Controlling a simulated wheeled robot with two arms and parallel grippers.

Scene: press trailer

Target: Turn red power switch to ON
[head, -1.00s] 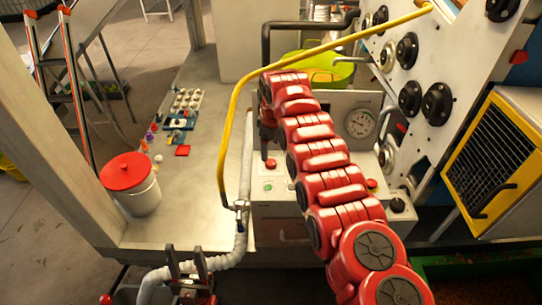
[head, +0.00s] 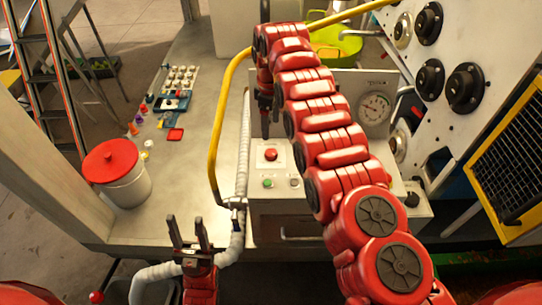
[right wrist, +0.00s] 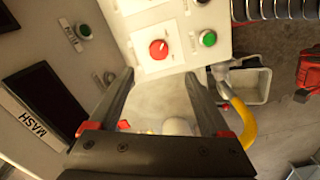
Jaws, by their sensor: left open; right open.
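The red power switch (head: 271,154) is a red round knob on a pale plate on the top of the control box, near the middle of the head view. In the right wrist view the red knob (right wrist: 158,49) shows a white mark and lies just beyond the fingertips. My right gripper (head: 265,118) points down above and behind the knob, apart from it. In its wrist view the right gripper (right wrist: 160,76) is open and empty. My left gripper (head: 190,232) is open and empty, fingers up, in front of the bench edge.
A green button (head: 267,183) sits in front of the red knob. A round gauge (head: 375,108) stands to the right. A yellow pipe (head: 218,130) and a grey hose (head: 242,160) run along the left.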

